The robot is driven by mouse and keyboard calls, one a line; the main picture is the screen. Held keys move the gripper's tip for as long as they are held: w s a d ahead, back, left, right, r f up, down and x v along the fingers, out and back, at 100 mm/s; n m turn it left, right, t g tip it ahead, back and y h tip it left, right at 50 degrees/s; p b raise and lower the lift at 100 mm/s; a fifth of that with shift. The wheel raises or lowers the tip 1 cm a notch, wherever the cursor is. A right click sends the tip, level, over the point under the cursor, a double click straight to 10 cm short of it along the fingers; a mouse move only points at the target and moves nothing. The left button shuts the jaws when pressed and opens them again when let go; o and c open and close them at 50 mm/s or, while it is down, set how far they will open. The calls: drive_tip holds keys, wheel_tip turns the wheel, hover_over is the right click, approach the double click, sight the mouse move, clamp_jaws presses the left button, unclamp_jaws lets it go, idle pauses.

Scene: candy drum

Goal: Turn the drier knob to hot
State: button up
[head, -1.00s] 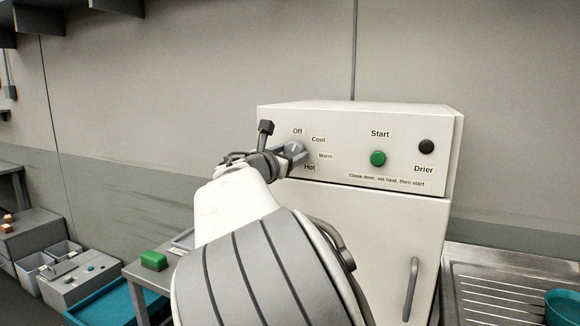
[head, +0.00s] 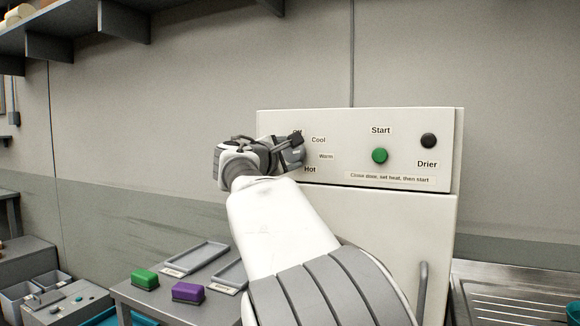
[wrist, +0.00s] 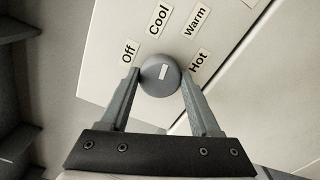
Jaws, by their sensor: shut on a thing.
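The drier (head: 390,215) is a white cabinet with a front panel. Its round grey knob (wrist: 160,75) is between my gripper's two fingers in the wrist view, which touch its sides. The labels Off, Cool, Warm and Hot (wrist: 198,62) ring the knob. The knob's short white mark points up and slightly right in the wrist view, roughly between Cool and Warm.
A green Start button (head: 380,156) and a black round part (head: 428,141) are to the right on the panel. A door handle (head: 422,290) is below. A table at left holds a green block (head: 144,278), a purple block (head: 188,292) and trays. Shelves hang above.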

drive_tip(key=m+b, duration=0.1)
drive_tip(key=m, duration=0.1)
drive_tip(key=m+b, duration=0.1)
drive_tip(key=shift+f+m+b, duration=0.25)
drive_tip(key=shift+m+b, duration=0.05)
drive_tip(key=shift+m, duration=0.1)
drive_tip(key=m+b, duration=0.2)
drive_tip(key=m, duration=0.1)
drive_tip(key=shift+m, duration=0.3)
drive_tip(key=m+b, duration=0.1)
drive_tip(key=m, duration=0.2)
drive_tip(key=shift+b, duration=0.35)
drive_tip(key=shift+m+b, duration=0.5)
drive_tip(key=shift+m, duration=1.3)
drive_tip(key=o, duration=1.4)
drive_tip(key=shift+r, duration=0.1)
